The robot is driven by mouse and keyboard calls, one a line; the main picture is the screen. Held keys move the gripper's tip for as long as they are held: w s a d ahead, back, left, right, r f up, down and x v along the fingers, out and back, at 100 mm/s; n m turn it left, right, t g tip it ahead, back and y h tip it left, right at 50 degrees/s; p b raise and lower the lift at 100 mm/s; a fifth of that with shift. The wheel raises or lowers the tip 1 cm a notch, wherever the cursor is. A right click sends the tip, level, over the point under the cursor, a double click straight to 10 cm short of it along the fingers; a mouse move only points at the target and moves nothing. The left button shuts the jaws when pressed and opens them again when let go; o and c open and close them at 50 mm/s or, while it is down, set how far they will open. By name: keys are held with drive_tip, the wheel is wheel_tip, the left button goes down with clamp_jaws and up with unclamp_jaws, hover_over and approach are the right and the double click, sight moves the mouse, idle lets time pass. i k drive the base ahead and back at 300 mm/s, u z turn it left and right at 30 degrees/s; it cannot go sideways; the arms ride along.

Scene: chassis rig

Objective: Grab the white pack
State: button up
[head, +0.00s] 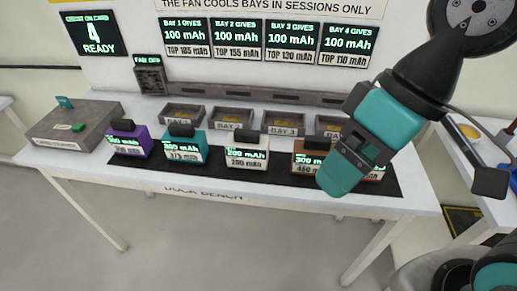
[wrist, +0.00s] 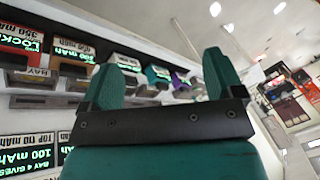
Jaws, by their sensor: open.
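The white pack (head: 247,151) stands upright on the black mat (head: 215,168) at the middle of the bench, with a dark block on top and a green "200 mAh" display. My gripper (head: 335,180) is to the right of it and apart from it, in front of the brown pack (head: 309,158). In the wrist view my gripper (wrist: 160,80) has its two teal fingers apart with nothing held between them. A whitish pack (wrist: 122,64) shows beyond the fingers there, partly hidden by the left finger.
A purple pack (head: 130,140) and a teal pack (head: 183,146) stand left of the white pack. A red pack (head: 375,172) is mostly hidden behind my gripper. Grey bay trays (head: 232,119) line the back. A grey box (head: 75,125) sits at the left end.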

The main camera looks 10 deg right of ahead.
sight(246, 150)
drive_tip(key=u, duration=0.5)
drive_tip(key=k, duration=0.6)
drive_tip(key=u, duration=0.7)
drive_tip(key=i, duration=1)
drive_tip(key=z, duration=0.6)
